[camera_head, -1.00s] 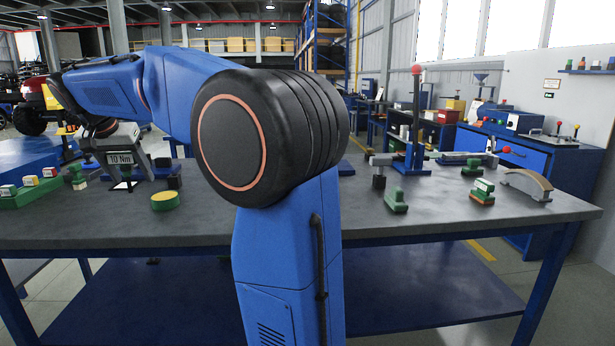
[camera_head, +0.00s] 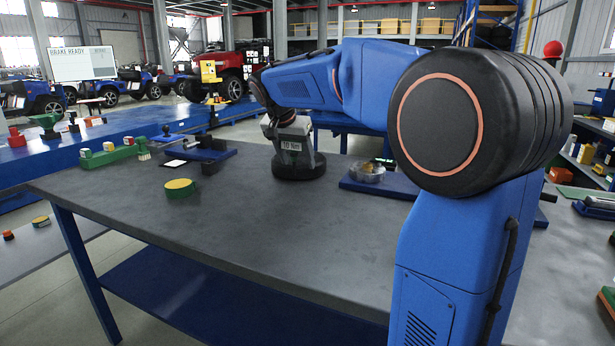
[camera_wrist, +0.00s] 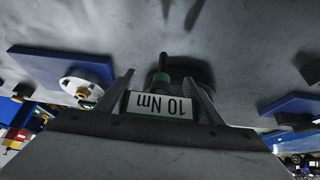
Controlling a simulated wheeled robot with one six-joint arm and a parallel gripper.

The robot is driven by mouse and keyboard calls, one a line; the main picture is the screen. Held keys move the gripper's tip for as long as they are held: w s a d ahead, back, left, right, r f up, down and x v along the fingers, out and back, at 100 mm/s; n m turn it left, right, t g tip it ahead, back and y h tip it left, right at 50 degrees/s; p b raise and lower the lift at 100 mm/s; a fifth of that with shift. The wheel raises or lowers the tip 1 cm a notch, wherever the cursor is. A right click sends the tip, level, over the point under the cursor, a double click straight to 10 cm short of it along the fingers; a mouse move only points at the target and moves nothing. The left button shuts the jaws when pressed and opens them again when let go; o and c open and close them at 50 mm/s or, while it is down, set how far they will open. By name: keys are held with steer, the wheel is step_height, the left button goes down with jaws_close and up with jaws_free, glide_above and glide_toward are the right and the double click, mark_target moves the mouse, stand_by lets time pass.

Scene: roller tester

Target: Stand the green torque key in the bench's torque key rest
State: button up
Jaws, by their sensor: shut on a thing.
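My gripper (camera_head: 292,146) is over the bench top (camera_head: 270,225), near its far side. In the wrist view my gripper (camera_wrist: 165,100) has its two fingers on either side of the green torque key (camera_wrist: 163,70), shut on it. The key has a white label reading 10 Nm, upside down there, and a narrow green and dark end pointing away from the wrist. I cannot pick out the torque key rest for sure.
A green rack with small blocks (camera_head: 112,156) and a blue plate (camera_head: 208,154) are at left. A green and yellow round tin (camera_head: 180,188) stands on the bench. The bench's front middle is bare.

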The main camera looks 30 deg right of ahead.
steer(key=shift+d+f, duration=0.25)
steer(key=shift+f, duration=2.25)
steer(key=shift+a+f, duration=0.1)
steer(key=shift+f, duration=0.05)
steer(key=o, duration=1.8)
steer(key=shift+o, duration=0.2)
steer(key=v, duration=1.2)
steer(key=shift+s, duration=0.1)
